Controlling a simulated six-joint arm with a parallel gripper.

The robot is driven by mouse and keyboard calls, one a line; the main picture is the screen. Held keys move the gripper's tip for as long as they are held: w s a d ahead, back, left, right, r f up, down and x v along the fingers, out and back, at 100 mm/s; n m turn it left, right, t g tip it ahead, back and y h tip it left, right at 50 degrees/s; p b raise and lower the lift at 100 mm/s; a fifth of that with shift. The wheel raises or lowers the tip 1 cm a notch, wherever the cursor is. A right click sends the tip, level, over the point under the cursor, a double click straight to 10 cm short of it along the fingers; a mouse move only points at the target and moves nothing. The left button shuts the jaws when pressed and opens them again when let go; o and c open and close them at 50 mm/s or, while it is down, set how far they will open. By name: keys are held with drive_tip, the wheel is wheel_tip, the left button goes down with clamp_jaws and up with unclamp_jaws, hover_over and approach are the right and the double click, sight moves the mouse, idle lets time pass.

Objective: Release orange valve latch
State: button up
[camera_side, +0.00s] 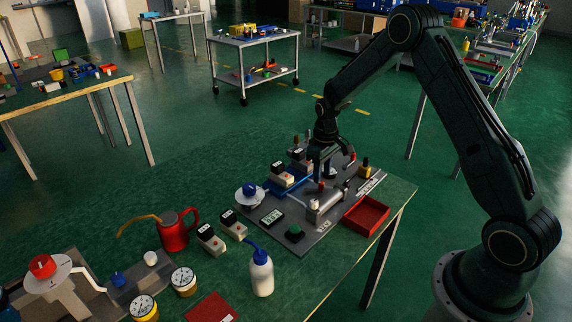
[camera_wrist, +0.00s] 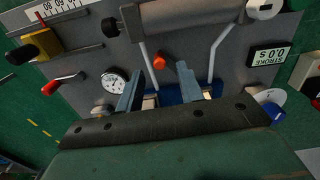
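A small orange knob (camera_wrist: 159,62) stands on the grey press plate (camera_wrist: 215,65), beyond and between my fingertips in the wrist view. It may be the valve latch; its detail is too small to tell. In the side view an orange-red knob (camera_side: 320,186) shows just below my gripper (camera_side: 322,165). In the wrist view my gripper (camera_wrist: 159,80) has its two fingers wide apart, with nothing visibly held. The knob appears clear of both fingers. A red-handled lever (camera_wrist: 62,84) and a yellow block with a black knob (camera_wrist: 42,42) lie left of the fingers.
A horizontal cylinder (camera_wrist: 185,15) with two pale rods lies beyond the knob. A round gauge (camera_wrist: 115,82) is near the left finger, and a stroke display (camera_wrist: 268,57) at right. A red tray (camera_side: 366,215), red can (camera_side: 174,232) and white bottle (camera_side: 261,275) stand around the plate.

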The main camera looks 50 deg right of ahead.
wheel_tip(320, 180, up, 10)
idle(0.5)
drive_tip(key=s+a+r+t, duration=0.1)
drive_tip(key=s+a+r, duration=0.45)
drive_tip(key=r, duration=0.25)
drive_tip(key=s+a+r+t, duration=0.2)
drive_tip(key=s+a+r, duration=0.2)
drive_tip(key=s+r, duration=0.35)
drive_tip(key=s+a+r+t, duration=0.1)
drive_tip(key=s+a, duration=0.1)
drive_tip(key=s, duration=0.6)
drive_tip(key=s+a+r+t, duration=0.1)
drive_tip(key=s+a, duration=0.1)
drive_tip(key=s, duration=0.6)
drive_tip(key=shift+a+r+m+t, duration=0.25)
drive_tip(key=shift+a+m+t, duration=0.05)
drive_tip(key=shift+a, duration=0.1)
